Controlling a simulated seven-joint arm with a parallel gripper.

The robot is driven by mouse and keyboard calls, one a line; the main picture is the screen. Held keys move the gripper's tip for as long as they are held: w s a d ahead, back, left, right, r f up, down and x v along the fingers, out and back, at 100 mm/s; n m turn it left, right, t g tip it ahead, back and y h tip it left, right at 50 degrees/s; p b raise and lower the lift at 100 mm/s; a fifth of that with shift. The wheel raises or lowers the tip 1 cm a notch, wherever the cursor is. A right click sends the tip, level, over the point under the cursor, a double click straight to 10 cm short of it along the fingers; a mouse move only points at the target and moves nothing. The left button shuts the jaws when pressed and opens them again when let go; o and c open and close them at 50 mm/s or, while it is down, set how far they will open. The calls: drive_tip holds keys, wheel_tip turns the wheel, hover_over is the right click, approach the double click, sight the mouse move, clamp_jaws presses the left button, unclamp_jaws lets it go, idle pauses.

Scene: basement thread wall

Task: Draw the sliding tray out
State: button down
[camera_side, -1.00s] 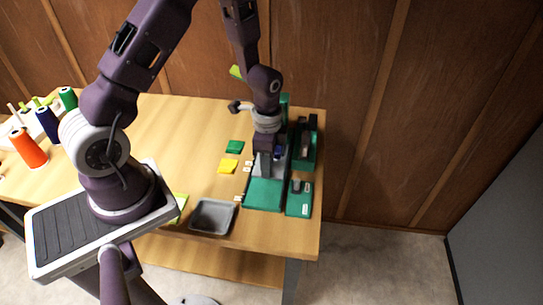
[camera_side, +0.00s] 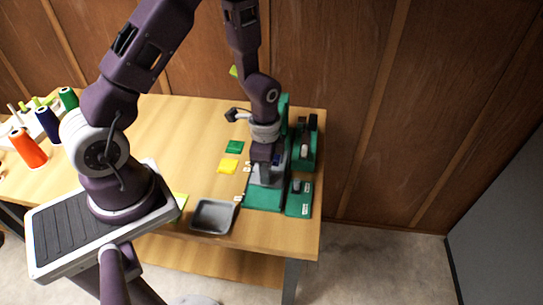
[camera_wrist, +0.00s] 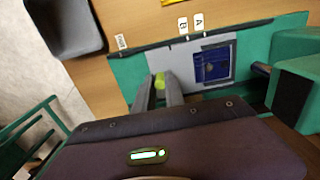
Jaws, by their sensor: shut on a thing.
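The sliding tray is a flat grey plate (camera_wrist: 186,62) carrying a dark blue rectangular piece (camera_wrist: 212,66). It lies on the green base of a fixture (camera_side: 263,197) on the bench's right side. My gripper (camera_wrist: 160,90) points down at the tray's near end, its two grey fingers closed around a small yellow-green knob (camera_wrist: 160,79). In the side view, my gripper (camera_side: 264,180) hides the knob and much of the tray. The blue piece partly shows behind it.
A grey open bin (camera_side: 214,217) stands left of the fixture near the bench's front edge. Green and yellow pads (camera_side: 228,166) lie left. Taller green units (camera_side: 304,150) stand close on the right. Labels A and B (camera_wrist: 190,24) sit beside the tray.

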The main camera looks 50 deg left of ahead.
drive_tip(key=shift+s+d, duration=2.7)
drive_tip(key=shift+d, duration=0.05)
drive_tip(key=c, duration=1.4)
unclamp_jaws()
drive_tip(key=shift+r, duration=0.1)
drive_tip(key=shift+r, duration=2.9)
drive_tip(key=shift+r, duration=0.15)
drive_tip(key=shift+r, duration=1.9)
